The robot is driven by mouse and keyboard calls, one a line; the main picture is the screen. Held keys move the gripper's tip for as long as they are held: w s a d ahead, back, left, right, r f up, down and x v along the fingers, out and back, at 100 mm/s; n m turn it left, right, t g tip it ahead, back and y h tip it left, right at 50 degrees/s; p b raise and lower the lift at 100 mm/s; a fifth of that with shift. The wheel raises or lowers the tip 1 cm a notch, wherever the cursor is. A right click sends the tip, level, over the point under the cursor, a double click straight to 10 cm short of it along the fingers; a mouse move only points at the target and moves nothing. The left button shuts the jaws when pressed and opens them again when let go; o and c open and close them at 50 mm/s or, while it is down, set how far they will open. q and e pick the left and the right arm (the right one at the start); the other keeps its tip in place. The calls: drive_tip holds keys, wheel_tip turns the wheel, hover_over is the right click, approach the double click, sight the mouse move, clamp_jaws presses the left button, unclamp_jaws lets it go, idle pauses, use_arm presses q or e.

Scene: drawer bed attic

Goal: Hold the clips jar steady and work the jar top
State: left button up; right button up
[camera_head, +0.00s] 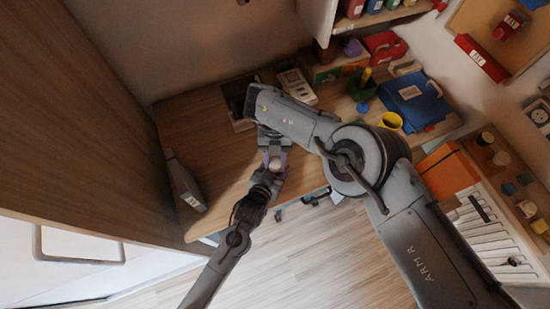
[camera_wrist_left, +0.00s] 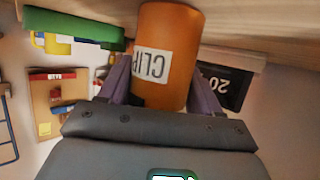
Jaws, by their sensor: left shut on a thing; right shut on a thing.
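The clips jar (camera_wrist_left: 165,35) is an orange cylinder with a white label, its lettering upside down in the left wrist view. My left gripper (camera_wrist_left: 163,88) is shut on it, one purple finger on each side. In the head view my left gripper (camera_head: 267,173) is at the desk's front edge, directly below my right gripper (camera_head: 273,154). The right gripper is shut around a small pale rounded piece (camera_head: 277,161), which looks like the jar top. The grippers hide most of the jar in the head view, and the jar top cannot be made out in the left wrist view.
The wooden desk (camera_head: 205,120) holds a blue folder (camera_head: 415,98), a yellow cup (camera_head: 391,121) and a red box (camera_head: 384,45) at the back right. A grey box file (camera_head: 184,183) stands at the left. The desk's left part is clear.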

sight(275, 162)
drive_tip(key=o, duration=0.8)
drive_tip(key=shift+r, duration=0.1)
wheel_tip(275, 162, up, 10)
idle(0.4)
